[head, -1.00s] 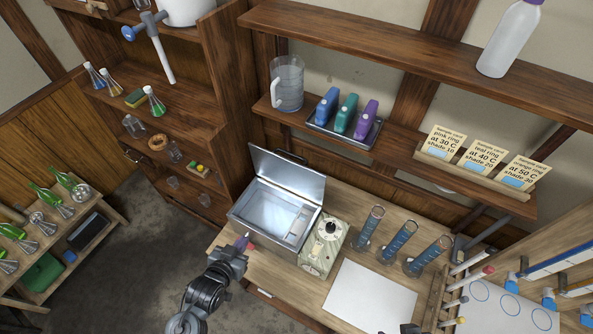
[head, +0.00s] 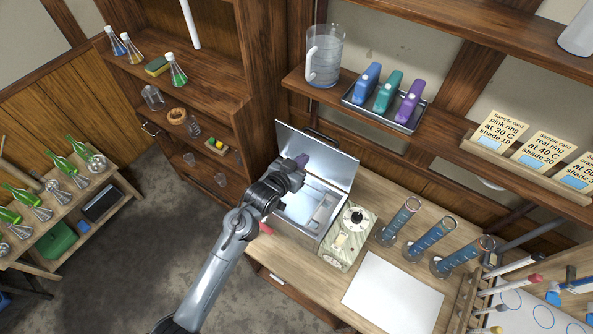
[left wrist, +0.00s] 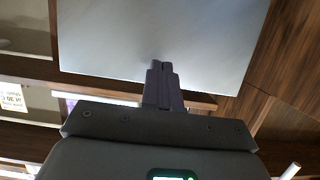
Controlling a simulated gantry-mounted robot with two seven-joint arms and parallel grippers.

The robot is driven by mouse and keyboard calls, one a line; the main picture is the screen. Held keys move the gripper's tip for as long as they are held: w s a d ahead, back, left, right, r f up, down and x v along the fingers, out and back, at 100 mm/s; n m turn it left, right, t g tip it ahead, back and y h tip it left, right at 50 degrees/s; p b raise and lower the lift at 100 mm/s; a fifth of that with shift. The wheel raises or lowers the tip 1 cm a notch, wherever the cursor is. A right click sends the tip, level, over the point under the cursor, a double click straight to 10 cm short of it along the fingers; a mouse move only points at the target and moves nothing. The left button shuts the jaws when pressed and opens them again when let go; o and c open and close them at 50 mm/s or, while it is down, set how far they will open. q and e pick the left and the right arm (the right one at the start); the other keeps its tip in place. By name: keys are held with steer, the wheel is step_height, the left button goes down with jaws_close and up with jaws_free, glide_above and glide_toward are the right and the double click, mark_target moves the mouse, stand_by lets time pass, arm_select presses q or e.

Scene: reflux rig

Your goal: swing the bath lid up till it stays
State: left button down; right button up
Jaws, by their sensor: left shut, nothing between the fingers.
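The bath is an open metal box (head: 299,229) on the wooden bench, with bare metal inside. Its flat metal lid (head: 325,157) stands up at the back, tilted a little backward. My left gripper (head: 302,160) is over the bath's left part, in front of the lid's inner face. In the left wrist view the shut, empty fingers (left wrist: 162,72) point at the lid (left wrist: 160,35), which fills the upper middle. I cannot tell whether the fingertips touch it. The arm hides the bath's left side. My right gripper is not in view.
A control box with a black knob (head: 348,235) stands right of the bath. Several blue-filled cylinders (head: 433,238) and a white sheet (head: 393,291) are further right. The shelf above holds a jug (head: 324,56) and a tray of coloured bottles (head: 386,97).

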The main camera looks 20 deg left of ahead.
arm_select(q)
steer(key=shift+b+x, duration=0.55)
steer(key=shift+x, duration=0.55)
steer(key=shift+w+d+b, duration=0.15)
steer(key=shift+w+b, duration=0.15)
steer(key=shift+w, duration=0.65)
steer(key=shift+w+d+b, duration=0.15)
steer(key=shift+w+b, duration=0.25)
steer(key=shift+w, duration=0.4)
steer(key=shift+w+d+b, duration=0.15)
steer(key=shift+w+b, duration=0.2)
steer(key=shift+w, duration=0.45)
steer(key=shift+w+r, duration=0.1)
steer(key=shift+s+r+p, duration=0.2)
steer(key=shift+s+p, duration=0.1)
steer(key=shift+p, duration=0.3)
steer(key=p, duration=0.8)
glide_toward(314, 145)
steer(key=w, duration=0.2)
steer(key=shift+s+d+f+b, duration=0.15)
steer(key=shift+d+f+b, duration=0.05)
steer(key=shift+f+b, duration=0.1)
